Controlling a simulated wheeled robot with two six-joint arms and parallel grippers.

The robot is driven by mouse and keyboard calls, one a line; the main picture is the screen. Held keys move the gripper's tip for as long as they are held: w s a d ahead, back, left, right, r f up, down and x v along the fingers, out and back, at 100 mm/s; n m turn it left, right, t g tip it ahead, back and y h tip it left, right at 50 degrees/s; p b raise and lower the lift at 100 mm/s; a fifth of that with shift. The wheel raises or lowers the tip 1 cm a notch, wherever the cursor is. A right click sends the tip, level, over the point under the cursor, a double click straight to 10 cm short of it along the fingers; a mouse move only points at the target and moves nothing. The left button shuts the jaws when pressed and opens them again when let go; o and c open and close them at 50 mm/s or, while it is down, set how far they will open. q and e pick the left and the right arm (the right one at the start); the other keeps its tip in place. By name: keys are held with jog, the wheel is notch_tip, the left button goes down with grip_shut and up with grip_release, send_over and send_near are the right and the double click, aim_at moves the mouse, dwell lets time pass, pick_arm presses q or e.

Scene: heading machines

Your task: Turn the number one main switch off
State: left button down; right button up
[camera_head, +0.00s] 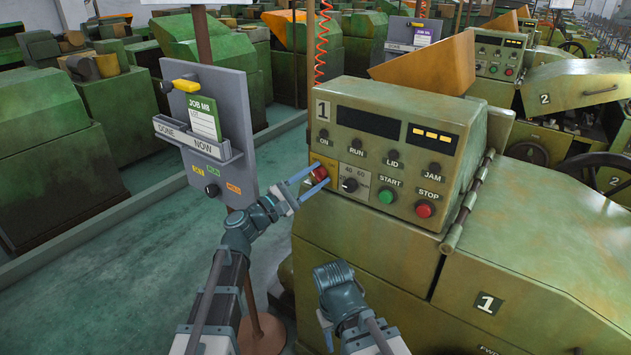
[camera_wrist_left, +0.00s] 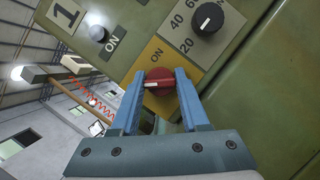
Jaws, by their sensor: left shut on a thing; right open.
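The number one machine's control panel (camera_head: 385,165) faces me, with a "1" plate at its top left. Its main switch is a red round knob (camera_head: 320,173) on a yellow plate marked ON at the panel's lower left. My left gripper (camera_head: 311,180) is shut on this knob. In the left wrist view the blue fingers lie on both sides of the red knob (camera_wrist_left: 158,79). A white mark on the knob points left in that picture, not squarely at the ON label. The plate's lower part is hidden by the fingers. My right gripper (camera_head: 336,278) is low before the machine, its fingers hidden.
A dial marked 20, 40, 60 (camera_head: 350,185) is just right of the switch. Green START (camera_head: 386,196) and red STOP (camera_head: 424,209) buttons are further right. A grey job board (camera_head: 208,130) stands close left of my left arm.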

pick_arm(q)
jog(key=shift+n, duration=0.6)
jog(key=shift+c, duration=2)
grip_release()
jog(key=b+v, duration=0.4)
jog(key=v, duration=1)
jog(key=shift+d, duration=0.15)
jog(key=shift+f, duration=0.2)
